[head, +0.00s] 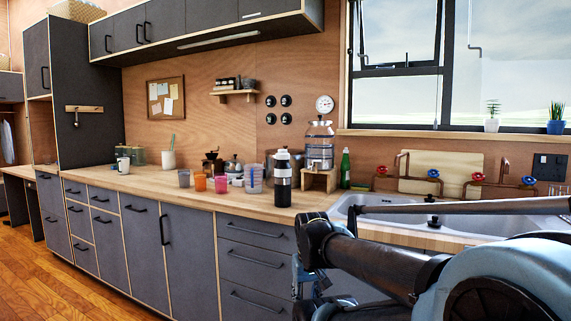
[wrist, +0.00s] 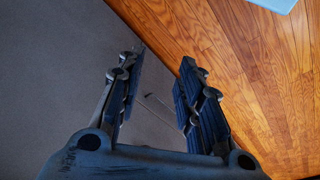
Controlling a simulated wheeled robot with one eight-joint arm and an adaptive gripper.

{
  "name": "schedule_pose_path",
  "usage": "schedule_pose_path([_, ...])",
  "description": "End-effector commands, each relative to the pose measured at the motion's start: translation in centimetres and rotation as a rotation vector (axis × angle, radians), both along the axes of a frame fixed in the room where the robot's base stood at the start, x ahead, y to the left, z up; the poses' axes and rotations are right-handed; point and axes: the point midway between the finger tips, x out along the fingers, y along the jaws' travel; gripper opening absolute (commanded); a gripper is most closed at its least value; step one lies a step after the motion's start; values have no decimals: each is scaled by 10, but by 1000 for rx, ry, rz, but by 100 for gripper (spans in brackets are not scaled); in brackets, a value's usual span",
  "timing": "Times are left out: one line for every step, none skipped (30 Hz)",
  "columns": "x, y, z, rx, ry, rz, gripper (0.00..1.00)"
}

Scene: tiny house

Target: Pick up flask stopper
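A tall black-and-white flask (head: 282,180) stands upright on the wooden counter near its front edge. Its top end (head: 282,153) is light-coloured; I cannot tell whether this is a separate stopper. No loose stopper can be made out. My gripper (wrist: 163,58) is open in the wrist view, with nothing between its fingers. In the head view, my arm reaches in from the lower right, and its end hangs in front of the drawers, below the counter top and the flask. The wrist view shows a grey surface and wooden floor, not the flask.
Several cups, including an orange cup (head: 221,185), stand left of the flask on the counter (head: 130,181). A wooden stand (head: 319,180) with a glass and metal apparatus is close on its right. The sink (head: 350,205) and a green bottle (head: 345,168) lie further right.

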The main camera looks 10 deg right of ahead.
Motion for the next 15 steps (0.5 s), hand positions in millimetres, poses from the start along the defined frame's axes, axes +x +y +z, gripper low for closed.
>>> schedule_pose_path([0,0,0,0,0,0,33])
schedule_pose_path([0,0,0,0,0,0,33])
schedule_pose_path([0,0,0,0,0,0,33])
schedule_pose_path([0,0,0,0,0,0,33])
schedule_pose_path([0,0,0,0,0,0,33])
schedule_pose_path([0,0,0,0,0,0,33])
schedule_pose_path([0,0,0,0,0,0,33])
schedule_pose_path([0,0,0,0,0,0,33])
schedule_pose_path([0,0,0,0,0,0,33])
schedule_pose_path([0,0,0,0,0,0,36])
schedule_pose_path([0,0,0,0,0,0,42])
schedule_pose_path([-4,0,3,2,-6,0,51])
schedule_pose_path([-7,1,5,6,-9,2,58])
schedule_pose_path([-7,2,7,12,-9,5,65])
schedule_pose_path([-5,4,10,23,-6,11,73])
